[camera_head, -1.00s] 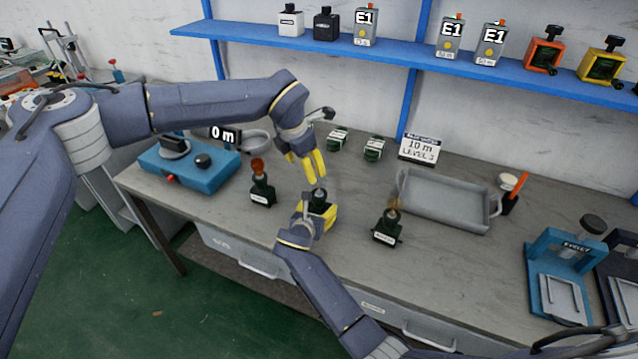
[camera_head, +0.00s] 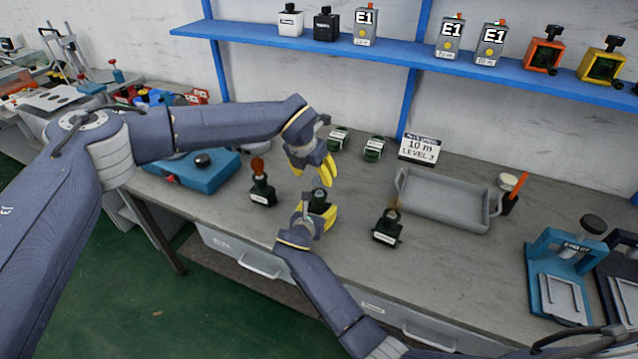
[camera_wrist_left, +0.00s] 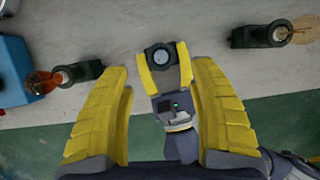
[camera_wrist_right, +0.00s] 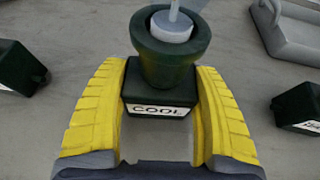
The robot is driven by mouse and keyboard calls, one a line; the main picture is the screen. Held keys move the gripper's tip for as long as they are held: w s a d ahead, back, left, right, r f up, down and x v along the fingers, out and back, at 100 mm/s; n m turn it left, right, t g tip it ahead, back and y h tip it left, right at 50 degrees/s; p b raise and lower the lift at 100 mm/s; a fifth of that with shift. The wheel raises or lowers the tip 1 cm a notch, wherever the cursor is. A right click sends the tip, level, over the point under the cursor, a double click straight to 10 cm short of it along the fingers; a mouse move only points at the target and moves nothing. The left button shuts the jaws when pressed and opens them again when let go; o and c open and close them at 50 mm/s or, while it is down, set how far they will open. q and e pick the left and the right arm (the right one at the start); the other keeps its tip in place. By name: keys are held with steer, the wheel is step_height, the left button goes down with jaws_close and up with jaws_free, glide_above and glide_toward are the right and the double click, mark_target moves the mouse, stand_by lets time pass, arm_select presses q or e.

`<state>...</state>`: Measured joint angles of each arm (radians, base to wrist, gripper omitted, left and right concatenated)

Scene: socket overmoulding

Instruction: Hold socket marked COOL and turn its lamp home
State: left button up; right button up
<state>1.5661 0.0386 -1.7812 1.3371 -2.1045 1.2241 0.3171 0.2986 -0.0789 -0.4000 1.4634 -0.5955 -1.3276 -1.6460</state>
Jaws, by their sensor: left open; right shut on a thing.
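The dark green socket marked COOL (camera_wrist_right: 160,107) stands upright on the bench, its label readable in the right wrist view. A pale round lamp base (camera_wrist_right: 172,26) shows in its cup. My right gripper (camera_head: 319,214) is shut on this socket, with a yellow finger on each side. The socket top also shows in the left wrist view (camera_wrist_left: 160,57).
A socket with an amber lamp (camera_head: 261,186) stands to the left, another with a brownish lamp (camera_head: 388,226) to the right. Two dark green blocks (camera_head: 373,149) lie behind. A grey tray (camera_head: 445,222) and a blue device (camera_head: 200,172) flank the area.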

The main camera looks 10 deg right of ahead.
mark_target(318, 179)
arm_select(q)
steer(key=shift+x, duration=3.3)
jaws_close()
